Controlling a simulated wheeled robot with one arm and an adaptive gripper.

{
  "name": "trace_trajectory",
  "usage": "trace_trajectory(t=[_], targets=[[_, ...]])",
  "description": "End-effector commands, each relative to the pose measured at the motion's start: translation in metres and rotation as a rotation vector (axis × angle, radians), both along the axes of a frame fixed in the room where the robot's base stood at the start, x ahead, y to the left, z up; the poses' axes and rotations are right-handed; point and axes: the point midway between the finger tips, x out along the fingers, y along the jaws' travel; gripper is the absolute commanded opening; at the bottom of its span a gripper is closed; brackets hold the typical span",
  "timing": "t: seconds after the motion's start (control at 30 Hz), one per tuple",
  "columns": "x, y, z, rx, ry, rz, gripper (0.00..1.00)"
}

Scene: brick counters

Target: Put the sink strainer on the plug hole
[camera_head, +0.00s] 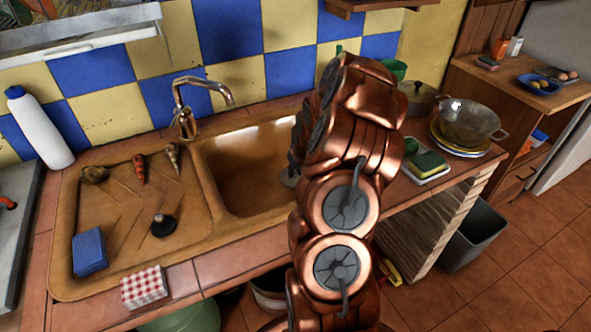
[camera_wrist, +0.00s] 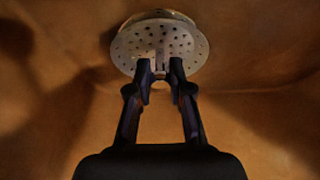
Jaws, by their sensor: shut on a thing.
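The sink strainer (camera_wrist: 150,46) is a round metal disc with many small holes, at the top middle of the wrist view. A brassy rim (camera_wrist: 158,13) shows just behind the strainer and may be the plug hole. I cannot tell whether the strainer touches it.
The drainboard holds a black plunger-like plug (camera_head: 163,225), a blue sponge (camera_head: 90,251) and some vegetables (camera_head: 139,170). A tap (camera_head: 186,110) stands behind the basin. My arm covers the basin's right side. A tray with a sponge (camera_head: 428,165) and a colander (camera_head: 469,121) stand right.

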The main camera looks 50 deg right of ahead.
Motion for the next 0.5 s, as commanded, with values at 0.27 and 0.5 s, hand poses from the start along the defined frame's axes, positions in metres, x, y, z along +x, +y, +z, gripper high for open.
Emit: trace_trajectory(t=[0.27,0.5], targets=[[0.0001,-0.0001,-0.0021,0.0,-0.001,0.0,0.0],[0.0002,-0.0002,-0.0021,0.0,-0.001,0.0,0.39]])
